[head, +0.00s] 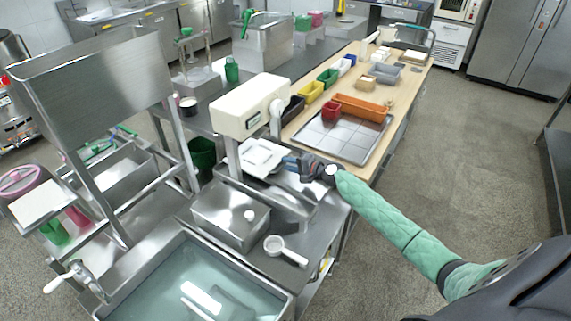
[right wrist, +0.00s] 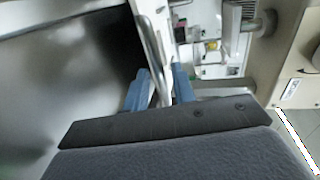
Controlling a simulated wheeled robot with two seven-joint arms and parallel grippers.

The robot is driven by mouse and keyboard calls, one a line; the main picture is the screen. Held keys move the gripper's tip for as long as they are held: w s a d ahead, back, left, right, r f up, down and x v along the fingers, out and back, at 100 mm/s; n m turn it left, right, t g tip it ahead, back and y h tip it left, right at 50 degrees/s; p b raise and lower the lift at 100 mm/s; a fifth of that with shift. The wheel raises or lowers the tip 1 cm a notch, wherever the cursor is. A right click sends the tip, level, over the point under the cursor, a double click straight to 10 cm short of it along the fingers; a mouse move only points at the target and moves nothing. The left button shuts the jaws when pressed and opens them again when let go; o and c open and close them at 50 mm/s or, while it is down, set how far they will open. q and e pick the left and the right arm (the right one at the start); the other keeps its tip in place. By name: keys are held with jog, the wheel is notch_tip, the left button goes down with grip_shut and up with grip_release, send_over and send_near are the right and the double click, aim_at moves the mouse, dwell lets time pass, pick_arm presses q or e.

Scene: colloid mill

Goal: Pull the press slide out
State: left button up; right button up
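The press (head: 250,106) is a cream-coloured head on a steel frame over the counter. Under the head lies a white, tray-like slide (head: 262,157). My right gripper (head: 287,160) reaches in from the right, at the right edge of the slide. In the right wrist view its two blue fingers (right wrist: 160,88) stand on either side of a thin, pale, upright-looking edge. That view is blurred, and I cannot tell whether the fingers press on this edge or only straddle it. My left gripper is not in view.
A steel box (head: 230,215) with a white knob and a white-handled scoop (head: 286,250) are in front of the press. A water-filled sink (head: 190,285) lies at the front. A steel tray (head: 341,137) and coloured bins are behind to the right. Floor to the right is free.

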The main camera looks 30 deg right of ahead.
jog(key=shift+x, duration=0.8)
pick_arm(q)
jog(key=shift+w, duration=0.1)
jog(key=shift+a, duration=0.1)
